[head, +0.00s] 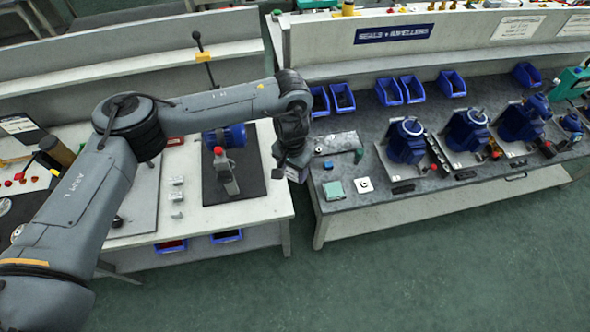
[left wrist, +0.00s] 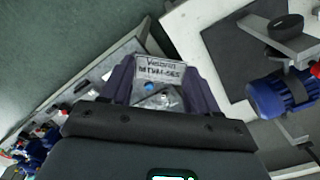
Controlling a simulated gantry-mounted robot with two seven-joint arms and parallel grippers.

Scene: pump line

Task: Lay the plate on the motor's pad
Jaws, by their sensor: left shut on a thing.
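My left gripper (head: 296,174) is at the right edge of the left bench, to the right of and apart from the blue motor (head: 232,136). In the left wrist view its two dark fingers (left wrist: 160,85) are shut on a small pale plate (left wrist: 160,73) with dark lettering. The plate is hard to make out in the head view. The motor lies on a black mat (head: 250,183), by a grey bracket (head: 224,172); it also shows at the right of the left wrist view (left wrist: 284,93). I cannot make out its pad. My right gripper is not in view.
A gap of floor separates the benches at the front.

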